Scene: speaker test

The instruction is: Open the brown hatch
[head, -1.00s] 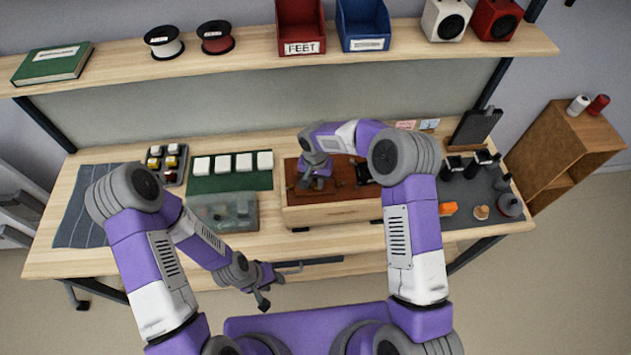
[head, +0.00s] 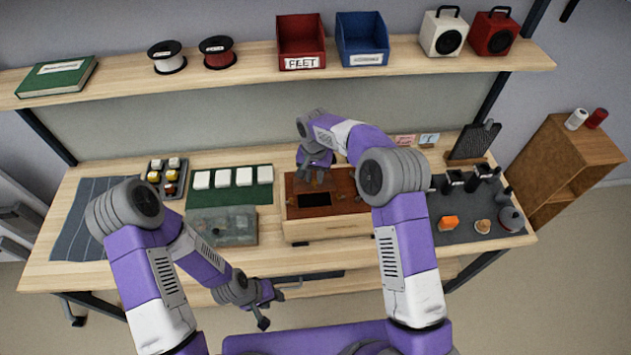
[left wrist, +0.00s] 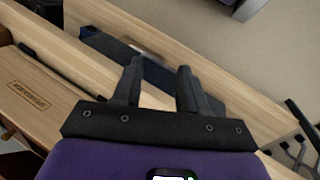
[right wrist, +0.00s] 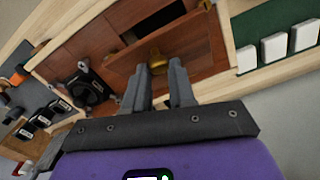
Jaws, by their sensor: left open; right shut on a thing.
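The brown hatch (right wrist: 185,75) is a reddish-brown panel with a brass knob (right wrist: 156,57), on top of a light wooden box (head: 330,229). A dark opening (head: 313,199) shows in the box top, in front of my right gripper; it also shows in the right wrist view (right wrist: 155,16), beside the hatch. The hatch stands off that opening; I cannot tell whether it is tilted or slid. My right gripper (head: 314,176) is shut on the knob, with its fingertips at it in the right wrist view (right wrist: 160,70). My left gripper (head: 268,307) is open and empty, low before the table's front edge.
A black object (right wrist: 90,88) sits on the box top beside the hatch. A translucent case (head: 222,227) and a green mat (head: 258,194) with white blocks lie left of the box. A grey mat (head: 460,233) with several items lies right. A shelf (head: 260,85) runs behind.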

